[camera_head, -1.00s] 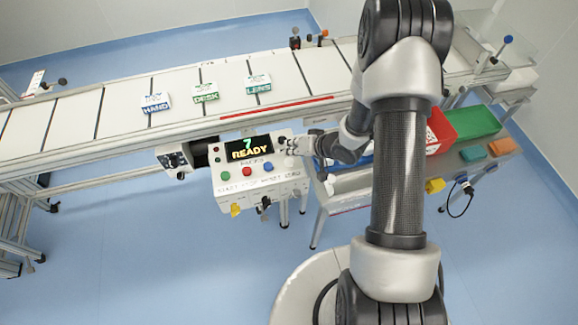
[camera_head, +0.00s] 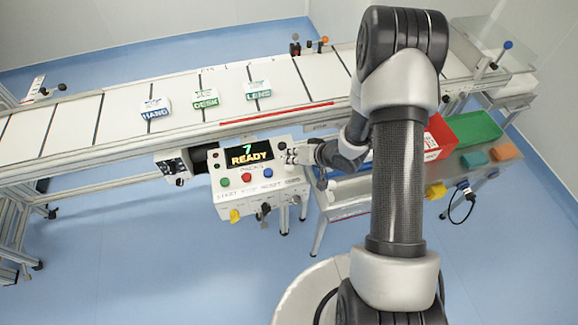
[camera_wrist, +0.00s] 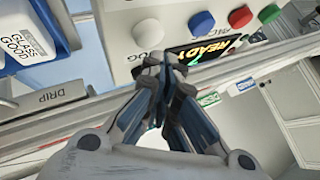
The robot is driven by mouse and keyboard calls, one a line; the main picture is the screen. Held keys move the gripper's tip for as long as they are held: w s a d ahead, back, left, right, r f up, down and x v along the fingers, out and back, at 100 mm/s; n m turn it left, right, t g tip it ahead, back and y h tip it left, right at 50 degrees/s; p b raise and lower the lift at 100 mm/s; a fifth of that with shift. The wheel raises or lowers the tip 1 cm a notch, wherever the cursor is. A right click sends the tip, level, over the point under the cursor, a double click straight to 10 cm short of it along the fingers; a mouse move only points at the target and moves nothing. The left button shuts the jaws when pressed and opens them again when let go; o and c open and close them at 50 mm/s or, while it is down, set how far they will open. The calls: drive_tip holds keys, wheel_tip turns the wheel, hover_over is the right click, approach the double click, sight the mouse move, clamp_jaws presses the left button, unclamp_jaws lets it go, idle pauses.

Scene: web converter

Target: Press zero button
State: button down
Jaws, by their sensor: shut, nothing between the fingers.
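The control box (camera_head: 250,196) stands in front of the conveyor, with a lit display (camera_head: 249,154) reading "7 READY". Its button row has a green button (camera_head: 225,182), a red button (camera_head: 246,177) and a blue button (camera_head: 268,173). In the wrist view a pale fourth button (camera_wrist: 148,33) sits beside the blue one (camera_wrist: 201,24), at the row's end; its label is partly covered. This pale button is not clearly visible in the head view. My gripper (camera_head: 291,155) is shut and empty at the box's right end. In the wrist view its tips (camera_wrist: 162,62) are just below the pale button, apparently apart from it.
The conveyor (camera_head: 180,92) behind the box carries three labelled packs, HAND (camera_head: 156,108), DESK (camera_head: 205,99) and LENS (camera_head: 258,90). On the right, a side table holds a red bin (camera_head: 437,138) and a green bin (camera_head: 474,130). Blue floor lies open in front.

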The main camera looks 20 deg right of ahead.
drive_tip(key=shift+f, duration=0.15)
idle(0.5)
drive_tip(key=shift+f, duration=0.3)
drive_tip(key=shift+f+b, duration=0.55)
drive_tip(key=shift+f, duration=0.1)
idle(0.6)
drive_tip(key=shift+r, duration=0.1)
drive_tip(key=shift+r+p, duration=1)
drive_tip(key=shift+p, duration=0.1)
wheel_tip(320, 180, up, 5)
drive_tip(key=p, duration=0.4)
drive_tip(key=shift+p, duration=0.35)
idle(0.3)
